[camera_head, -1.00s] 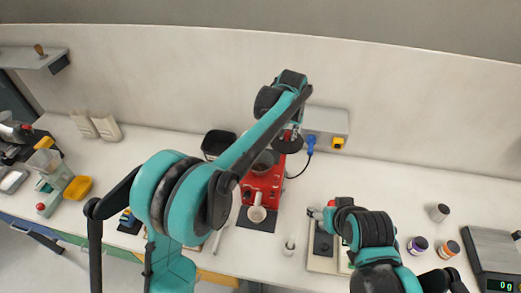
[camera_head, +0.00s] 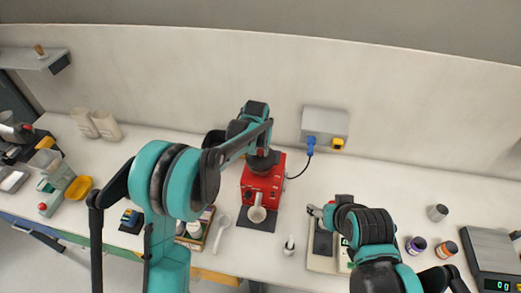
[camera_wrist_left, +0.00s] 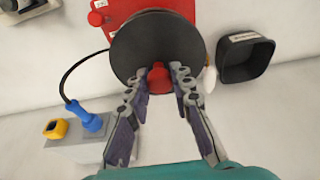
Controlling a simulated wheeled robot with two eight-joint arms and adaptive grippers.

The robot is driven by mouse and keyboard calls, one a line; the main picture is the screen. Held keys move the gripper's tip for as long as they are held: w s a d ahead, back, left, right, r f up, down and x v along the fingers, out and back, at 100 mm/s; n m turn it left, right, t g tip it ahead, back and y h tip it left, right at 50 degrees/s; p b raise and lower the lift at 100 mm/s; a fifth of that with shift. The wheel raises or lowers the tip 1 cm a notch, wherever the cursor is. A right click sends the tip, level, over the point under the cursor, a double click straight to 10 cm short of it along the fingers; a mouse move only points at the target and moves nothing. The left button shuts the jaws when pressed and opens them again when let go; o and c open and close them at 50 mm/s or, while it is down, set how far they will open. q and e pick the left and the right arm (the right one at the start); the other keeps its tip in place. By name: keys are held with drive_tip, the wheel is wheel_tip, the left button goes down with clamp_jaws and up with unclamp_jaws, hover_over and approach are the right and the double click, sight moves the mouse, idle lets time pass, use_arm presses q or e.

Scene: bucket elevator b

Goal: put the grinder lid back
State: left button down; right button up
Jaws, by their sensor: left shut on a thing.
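The red grinder (camera_head: 261,190) stands on the counter near the middle of the head view, a white cup (camera_head: 257,213) at its front. The black round lid (camera_wrist_left: 150,40) with a red knob (camera_wrist_left: 158,77) fills the top middle of the left wrist view and covers part of the red grinder body (camera_wrist_left: 118,9). My left gripper (camera_wrist_left: 160,82) is shut on the lid's knob; in the head view it (camera_head: 261,150) is over the grinder's top. I cannot tell if the lid touches the hopper. My right gripper (camera_head: 315,211) is low at right; its jaws are too small to judge.
A black bin (camera_wrist_left: 246,58) stands beside the grinder. A grey socket box (camera_head: 325,122) with a blue plug (camera_head: 311,143) is behind. A white spoon (camera_head: 221,232), a small white bottle (camera_head: 289,245) and a scale (camera_head: 490,250) lie around.

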use_arm(q)
drive_tip(key=shift+f, duration=0.1)
drive_tip(key=shift+f+b, duration=0.55)
drive_tip(key=shift+b, duration=0.15)
drive_tip(key=c, duration=1.3)
unclamp_jaws()
drive_tip(key=shift+r, duration=0.1)
